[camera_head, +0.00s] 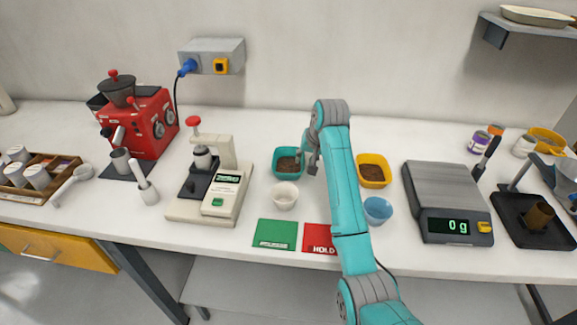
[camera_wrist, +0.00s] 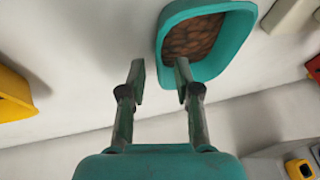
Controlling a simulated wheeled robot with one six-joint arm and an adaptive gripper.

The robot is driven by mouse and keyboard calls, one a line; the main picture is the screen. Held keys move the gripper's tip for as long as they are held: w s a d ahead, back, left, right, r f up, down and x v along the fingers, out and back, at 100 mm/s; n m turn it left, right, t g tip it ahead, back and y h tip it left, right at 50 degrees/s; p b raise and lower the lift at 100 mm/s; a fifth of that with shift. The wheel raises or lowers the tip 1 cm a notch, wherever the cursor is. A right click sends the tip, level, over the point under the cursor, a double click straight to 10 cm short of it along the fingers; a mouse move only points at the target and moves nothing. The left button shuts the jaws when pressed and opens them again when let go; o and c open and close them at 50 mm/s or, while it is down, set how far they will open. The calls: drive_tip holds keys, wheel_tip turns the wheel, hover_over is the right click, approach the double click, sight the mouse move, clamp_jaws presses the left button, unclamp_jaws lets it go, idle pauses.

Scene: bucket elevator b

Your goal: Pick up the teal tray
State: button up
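The teal tray (camera_head: 277,172) stands on the white counter, left of my arm, with brown contents in it. It also shows in the wrist view (camera_wrist: 236,48) at the upper right. My gripper (camera_wrist: 161,74) is open, its two fingers apart. In the wrist view one finger lies over the inside of the tray and the other outside it, with the near side wall in the gap between them. I cannot tell whether either finger touches the wall. In the head view my gripper (camera_head: 312,164) is at the tray's right side, partly hiding it.
A white cup (camera_head: 285,196) stands just in front of the tray. A yellow tray (camera_head: 373,170) and blue cup (camera_head: 378,211) stand right of my arm. A white press-like device (camera_head: 214,186) is to the left, a scale (camera_head: 447,200) to the right. Green (camera_head: 275,234) and red (camera_head: 318,239) cards lie in front.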

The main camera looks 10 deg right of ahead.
sight(303, 162)
drive_tip(key=x, duration=0.4)
drive_tip(key=shift+s, duration=0.1)
drive_tip(key=shift+c, duration=0.2)
clamp_jaws()
